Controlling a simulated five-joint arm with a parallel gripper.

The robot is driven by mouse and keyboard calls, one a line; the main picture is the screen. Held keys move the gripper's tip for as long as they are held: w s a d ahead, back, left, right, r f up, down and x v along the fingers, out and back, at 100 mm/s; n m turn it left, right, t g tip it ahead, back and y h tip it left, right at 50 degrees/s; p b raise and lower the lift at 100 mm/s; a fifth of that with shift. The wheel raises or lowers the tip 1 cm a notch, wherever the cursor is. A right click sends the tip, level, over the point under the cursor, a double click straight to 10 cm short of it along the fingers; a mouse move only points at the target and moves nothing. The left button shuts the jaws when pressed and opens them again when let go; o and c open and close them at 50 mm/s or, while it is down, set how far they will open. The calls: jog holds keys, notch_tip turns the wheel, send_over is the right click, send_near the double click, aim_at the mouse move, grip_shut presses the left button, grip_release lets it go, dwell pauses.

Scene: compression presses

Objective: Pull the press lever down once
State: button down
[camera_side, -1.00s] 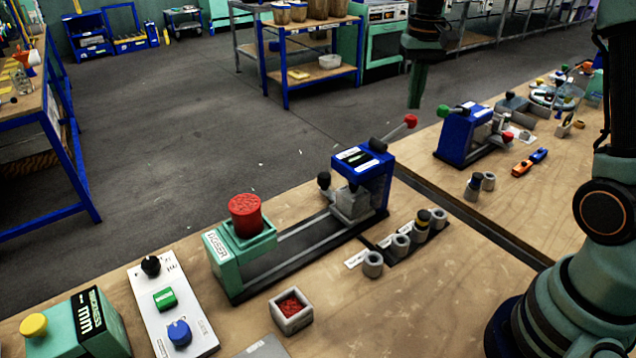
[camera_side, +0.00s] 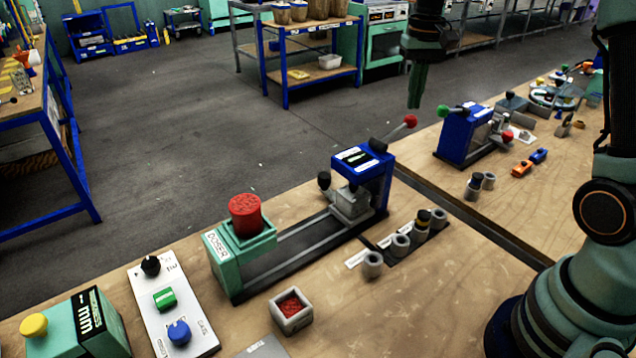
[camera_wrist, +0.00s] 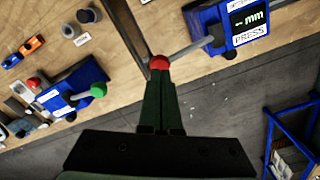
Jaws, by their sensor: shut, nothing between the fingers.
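The press (camera_side: 362,160) is a blue unit. In the wrist view it (camera_wrist: 248,22) shows a dark display reading "-- mm" and the label PRESS. Its lever (camera_side: 394,133) is a grey rod slanting up to the right, ending in a red knob (camera_side: 410,121). My gripper (camera_side: 415,106) is shut and empty, pointing down just above the knob in the side view. In the wrist view the knob (camera_wrist: 159,62) shows right at the tips of my gripper (camera_wrist: 159,80). I cannot tell whether they touch.
A second blue unit (camera_side: 466,136) with a green knob (camera_side: 443,111) stands to the right. A green doser (camera_side: 228,256) with a red top is at the left end of the press rails. Several small cups stand in front of the press. Open floor lies behind the bench.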

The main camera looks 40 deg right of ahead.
aim_at(411, 117)
jog(key=shift+f, duration=0.4)
jog(key=shift+f, duration=0.35)
jog(key=shift+f, duration=2.7)
notch_tip(411, 117, up, 13)
jog(key=shift+f, duration=0.2)
dwell(1.2)
